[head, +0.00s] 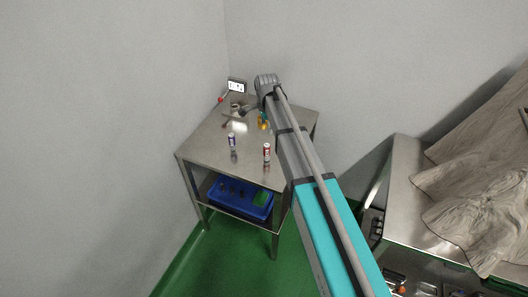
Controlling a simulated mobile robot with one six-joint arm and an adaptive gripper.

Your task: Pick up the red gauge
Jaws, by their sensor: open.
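No gauge can be made out for certain at this size. A small red item (221,100) shows at the back left edge of the steel table (205,150), by the wall; it is too small to identify. A small red can-like item (267,152) stands upright near the table's front right. My gripper (241,112) is small and dark in this view, over the back part of the table, and it is open. It appears apart from both red items. My arm hides part of the table's right side.
A purple-and-white can-like item (232,141) stands mid-table. Small orange and yellow items (263,122) are close beside my arm. A blue crate (227,207) sits on the lower shelf. The table's front left is clear.

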